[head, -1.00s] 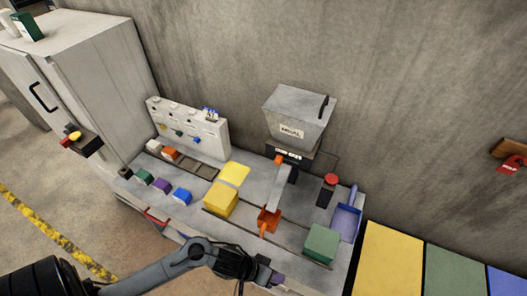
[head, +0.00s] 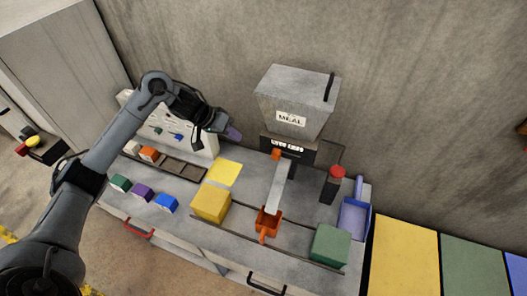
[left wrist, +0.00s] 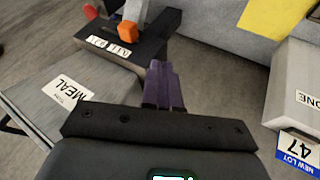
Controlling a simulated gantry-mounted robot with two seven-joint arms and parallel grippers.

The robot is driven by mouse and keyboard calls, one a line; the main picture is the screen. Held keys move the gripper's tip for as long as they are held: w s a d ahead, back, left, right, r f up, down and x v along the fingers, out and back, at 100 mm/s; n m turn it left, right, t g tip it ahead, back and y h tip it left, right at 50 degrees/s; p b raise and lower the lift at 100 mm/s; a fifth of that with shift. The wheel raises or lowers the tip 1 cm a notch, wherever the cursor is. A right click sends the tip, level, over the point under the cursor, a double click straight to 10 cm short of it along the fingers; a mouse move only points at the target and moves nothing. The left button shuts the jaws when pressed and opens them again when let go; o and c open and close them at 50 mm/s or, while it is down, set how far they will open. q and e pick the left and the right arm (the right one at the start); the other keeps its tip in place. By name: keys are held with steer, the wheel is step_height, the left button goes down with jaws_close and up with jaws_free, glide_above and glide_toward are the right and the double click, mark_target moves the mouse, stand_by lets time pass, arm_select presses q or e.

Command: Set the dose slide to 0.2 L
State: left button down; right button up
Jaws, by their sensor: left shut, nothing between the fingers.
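The grey MEAL hopper (head: 297,97) stands against the back wall. Under it is the black dose slide plate (head: 273,143) with small white labels, too small to read for certain. An orange knob (head: 276,154) sits at the plate's lower left. In the left wrist view the knob (left wrist: 128,31) and the labelled plate (left wrist: 152,45) show beyond the fingers. My left gripper (head: 234,133), with purple fingers, is raised left of the plate, apart from it. Its fingers (left wrist: 163,85) are shut and empty. My right gripper is in neither view.
A white pegged panel (head: 172,125) stands behind my left forearm. A yellow block (head: 211,203), green block (head: 330,245) and red button (head: 337,171) share the counter. Air left of the knob is free.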

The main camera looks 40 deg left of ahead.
mark_target(276, 154)
arm_select(q)
steer(key=shift+w+r, duration=0.1)
stand_by(0.3)
steer(key=w+d+f+p, duration=0.1)
steer(key=w+d+f, duration=0.5)
steer(key=d+f, duration=0.1)
steer(key=shift+w+f, duration=0.15)
steer(key=shift+f, duration=0.35)
stand_by(0.3)
